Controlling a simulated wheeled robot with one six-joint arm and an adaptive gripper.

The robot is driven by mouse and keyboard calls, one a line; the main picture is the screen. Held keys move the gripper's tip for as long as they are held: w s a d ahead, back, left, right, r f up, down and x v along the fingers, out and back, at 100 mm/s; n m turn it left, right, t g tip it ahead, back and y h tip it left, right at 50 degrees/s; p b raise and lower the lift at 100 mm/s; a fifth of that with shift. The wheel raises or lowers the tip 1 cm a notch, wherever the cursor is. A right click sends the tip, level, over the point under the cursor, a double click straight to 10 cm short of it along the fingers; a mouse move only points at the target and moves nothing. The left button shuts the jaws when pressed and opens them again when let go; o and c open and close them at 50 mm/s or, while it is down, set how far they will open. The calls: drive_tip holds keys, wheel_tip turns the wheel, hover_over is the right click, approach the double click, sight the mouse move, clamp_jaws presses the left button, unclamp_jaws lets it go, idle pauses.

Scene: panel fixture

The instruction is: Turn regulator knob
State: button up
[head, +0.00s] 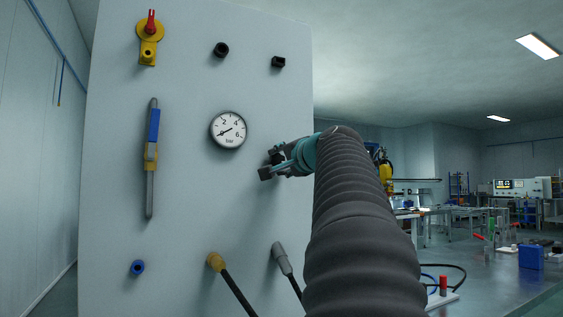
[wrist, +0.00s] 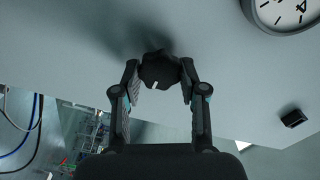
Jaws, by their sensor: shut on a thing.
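The regulator knob (wrist: 160,71) is a black, lobed knob with a white mark, on the grey panel (head: 190,190). In the wrist view it sits between the two fingertips of my gripper (wrist: 159,78), which is shut on it. In the head view my gripper (head: 275,165) reaches the panel right of and below the gauge, and the knob is mostly hidden by the fingers there. The round gauge (head: 228,130) is marked in bar, and its needle points to the lower left. Part of the gauge also shows in the wrist view (wrist: 285,12).
The panel also carries a yellow valve with a red handle (head: 149,40), a blue-handled lever valve (head: 152,140), black fittings (head: 221,50), a blue port (head: 138,267) and two hose connectors (head: 216,262). Workbenches stand far right.

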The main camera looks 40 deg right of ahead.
drive_tip(key=o, duration=1.1)
drive_tip(key=shift+o, duration=0.2)
drive_tip(key=shift+s, duration=0.1)
drive_tip(key=v, duration=1.1)
drive_tip(key=shift+s, duration=0.4)
drive_tip(key=shift+f, duration=0.15)
